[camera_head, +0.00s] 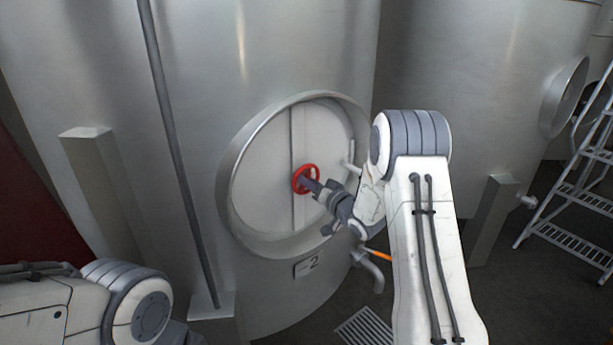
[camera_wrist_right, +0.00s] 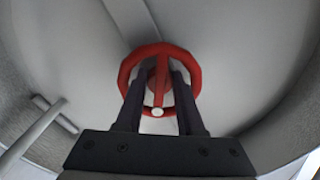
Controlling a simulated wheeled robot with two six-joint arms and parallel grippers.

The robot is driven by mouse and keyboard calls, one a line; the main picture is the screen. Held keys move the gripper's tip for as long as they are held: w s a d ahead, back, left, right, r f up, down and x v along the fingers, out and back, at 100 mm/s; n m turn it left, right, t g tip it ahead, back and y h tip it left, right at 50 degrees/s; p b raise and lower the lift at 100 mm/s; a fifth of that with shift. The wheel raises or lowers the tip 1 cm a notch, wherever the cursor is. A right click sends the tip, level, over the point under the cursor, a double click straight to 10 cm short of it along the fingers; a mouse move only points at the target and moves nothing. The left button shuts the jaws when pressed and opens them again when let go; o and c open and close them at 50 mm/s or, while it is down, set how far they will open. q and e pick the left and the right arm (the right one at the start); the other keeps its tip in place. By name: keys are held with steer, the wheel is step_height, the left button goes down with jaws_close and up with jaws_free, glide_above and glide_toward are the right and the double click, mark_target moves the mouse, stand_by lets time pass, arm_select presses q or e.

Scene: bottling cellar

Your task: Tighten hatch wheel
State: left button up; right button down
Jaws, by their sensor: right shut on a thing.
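The red hatch wheel (camera_head: 298,185) sits at the middle of the round hatch (camera_head: 260,185) on the front of a large steel tank. The hatch looks closed within its ring-shaped collar. My right gripper (camera_head: 311,185) reaches to the wheel from the right. In the right wrist view its two dark fingers (camera_wrist_right: 160,90) stand on either side of a red spoke of the wheel (camera_wrist_right: 127,75), inside the rim, shut on the wheel. A white knob shows low on that spoke. My left arm shows at the lower left of the head view, but its gripper is out of view.
A T-shaped handle (camera_head: 350,165) stands at the hatch's right edge. A plate marked 2 (camera_head: 309,265) and a bent pipe (camera_head: 371,268) are below. A grey post (camera_head: 93,180) and a dark pipe (camera_head: 178,150) stand left. A ladder (camera_head: 580,190) is far right.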

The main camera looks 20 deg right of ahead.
steer(key=m+p, duration=0.3)
steer(key=m, duration=0.3)
steer(key=shift+r+m, duration=0.15)
steer(key=shift+m, duration=0.15)
steer(key=m+p, duration=0.2)
steer(key=m, duration=0.3)
steer(key=shift+p, duration=0.35)
steer(key=c, duration=0.5)
jaws_free()
steer(key=b+v, duration=0.1)
steer(key=v, duration=0.9)
steer(key=shift+s+d+b, duration=0.1)
steer(key=shift+s+b, duration=0.15)
steer(key=shift+b, duration=0.05)
